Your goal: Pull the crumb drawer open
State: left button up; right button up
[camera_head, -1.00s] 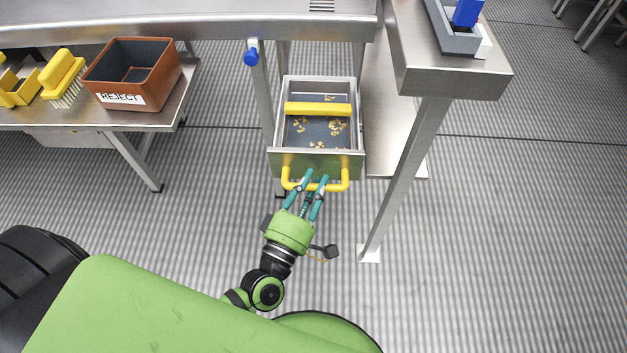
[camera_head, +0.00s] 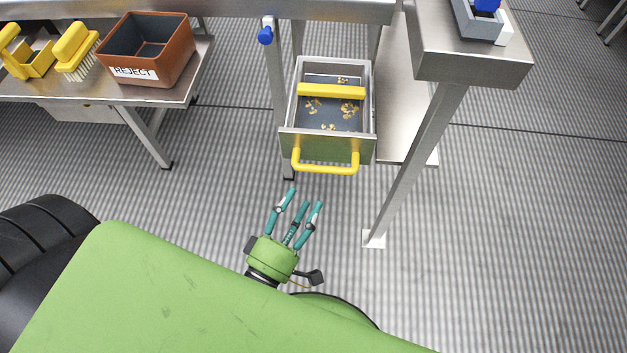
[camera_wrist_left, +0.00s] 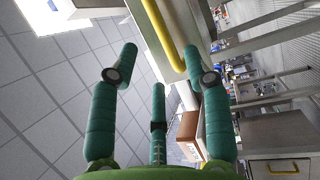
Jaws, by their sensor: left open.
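The crumb drawer (camera_head: 330,148) stands pulled out below the conveyor-like metal table, with its grey inside showing. Yellow crumbs (camera_head: 347,111) lie on its floor and a yellow bar (camera_head: 331,90) crosses it. Its yellow handle (camera_head: 326,170) is on the front face; it also shows at the top of the left wrist view (camera_wrist_left: 165,35). My left gripper (camera_head: 305,196) is open and empty, a short way in front of the handle and apart from it. Its teal fingers are spread. My right gripper is in neither view.
A brown REJECT bin (camera_head: 148,50) and a yellow brush (camera_head: 76,48) stand on the left bench. A metal table leg (camera_head: 420,160) stands right of the drawer. The striped floor around my gripper is clear.

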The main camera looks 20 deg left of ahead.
pick_arm(q)
jog(key=v, duration=0.2)
jog(key=shift+s+f, duration=0.1)
jog(key=shift+s, duration=0.25)
jog(key=s+a+f+m+g+p, duration=0.2)
jog(key=f+m+g+p, duration=0.4)
jog(key=f, duration=0.6)
jog(key=s+a+f+m+g+p, duration=0.15)
jog(key=f+m+g, duration=0.25)
jog(key=f+m, duration=0.55)
jog(key=s+a+f+m+g+y+p, duration=0.1)
jog(key=s+a+f+g, duration=0.1)
jog(key=s+f+g, duration=0.2)
jog(key=s+a+f+m+g+y+p, duration=0.1)
jog(key=s+a+f+m+g+p, duration=0.1)
jog(key=s+f, duration=0.6)
jog(key=s+a+g, duration=0.1)
jog(key=s+g, duration=0.1)
jog(key=s, duration=0.3)
jog(key=shift+a+g, duration=0.25)
jog(key=shift+g, duration=0.15)
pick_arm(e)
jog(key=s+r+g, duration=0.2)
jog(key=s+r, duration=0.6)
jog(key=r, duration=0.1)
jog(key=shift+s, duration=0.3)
